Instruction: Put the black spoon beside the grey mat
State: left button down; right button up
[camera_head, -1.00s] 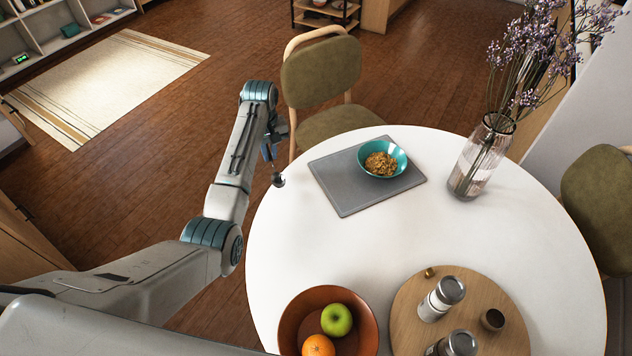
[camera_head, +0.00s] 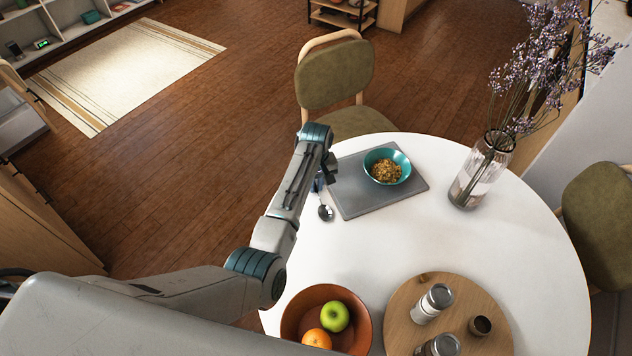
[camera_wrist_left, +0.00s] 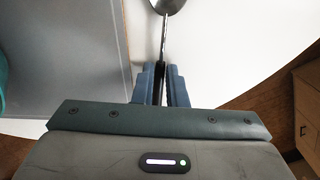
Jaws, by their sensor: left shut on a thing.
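The black spoon (camera_head: 325,212) is at the left side of the grey mat (camera_head: 357,204), its bowl end toward the front of the table. My left gripper (camera_head: 319,184) is shut on the spoon's handle; the arm hides most of the handle in the head view. In the left wrist view the spoon (camera_wrist_left: 165,38) points away from the jaws of the gripper (camera_wrist_left: 160,85), beside the mat's edge (camera_wrist_left: 112,50). I cannot tell whether the spoon touches the table. My right gripper is not in view.
A teal bowl of cereal (camera_head: 402,160) stands on the mat. A glass vase (camera_head: 481,172) is to the right. In front are a fruit bowl (camera_head: 367,325) and a round wooden board (camera_head: 400,318) with shakers. The white table (camera_head: 440,232) is clear between them.

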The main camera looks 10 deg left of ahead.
aim_at(316, 187)
pick_arm(q)
jog(key=shift+f, duration=0.1)
jog(key=c, duration=1.5)
grip_release()
jog(key=shift+o, duration=0.2)
notch_tip(316, 187, up, 12)
jog(key=b, duration=0.2)
